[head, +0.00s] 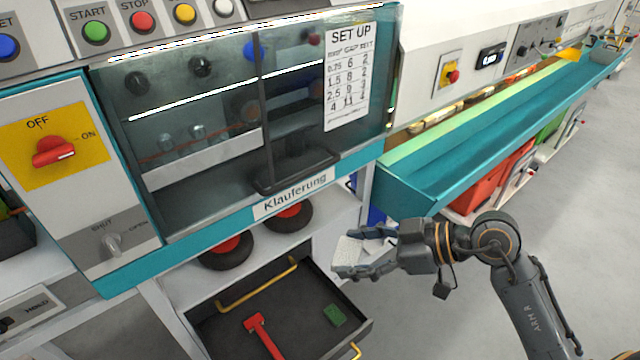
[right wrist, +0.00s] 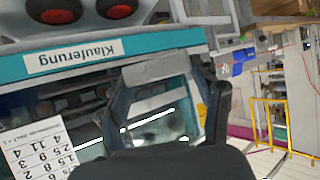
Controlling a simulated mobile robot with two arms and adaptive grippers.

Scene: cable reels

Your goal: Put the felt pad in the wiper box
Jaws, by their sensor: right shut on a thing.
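The felt pad (head: 350,252) is a pale grey-white flat block. My right gripper (head: 358,262) is shut on it and holds it in the air, right of the open drawer and below the teal trough's near end. In the right wrist view the pad (right wrist: 160,68) lies across between the two fingertips (right wrist: 162,80). I cannot tell for certain which part is the wiper box; no label naming it is readable. My left gripper is not in view.
The open drawer (head: 205,312) holds a red tool (head: 262,335) and a small green block (head: 334,315). Above it is a cabinet with a clear door (head: 190,130) labelled Klauferung. A teal trough (head: 470,150) runs off to the right.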

